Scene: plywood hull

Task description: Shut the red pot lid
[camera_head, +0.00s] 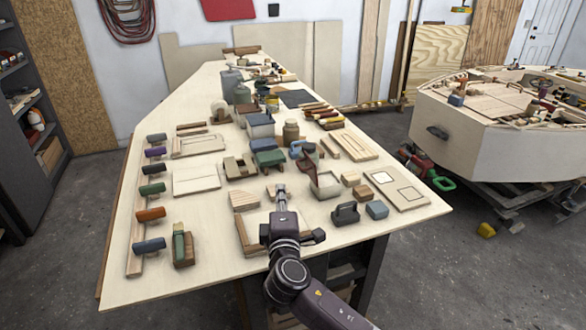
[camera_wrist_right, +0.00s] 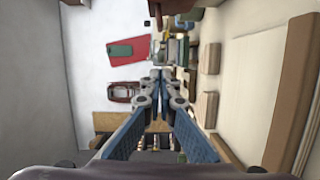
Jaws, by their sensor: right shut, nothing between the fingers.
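A pale, square, open-topped container (camera_head: 325,188) stands on the workbench, right of my right gripper. A dull red-brown flap (camera_head: 308,162) stands raised at its back left edge; it looks like the lid, standing open. My right gripper (camera_head: 280,190) is over the near part of the bench, left of the container and apart from it. In the right wrist view its blue fingers (camera_wrist_right: 158,78) meet at the tips with nothing between them. I cannot make out the container or its lid for sure in the wrist view. My left gripper is not in view.
The plywood bench (camera_head: 215,255) is crowded with blocks, tools and jars. A dark-handled block (camera_head: 345,214) and a blue-grey block (camera_head: 377,210) stand near the container. A flat framed board (camera_head: 397,190) lies to the right.

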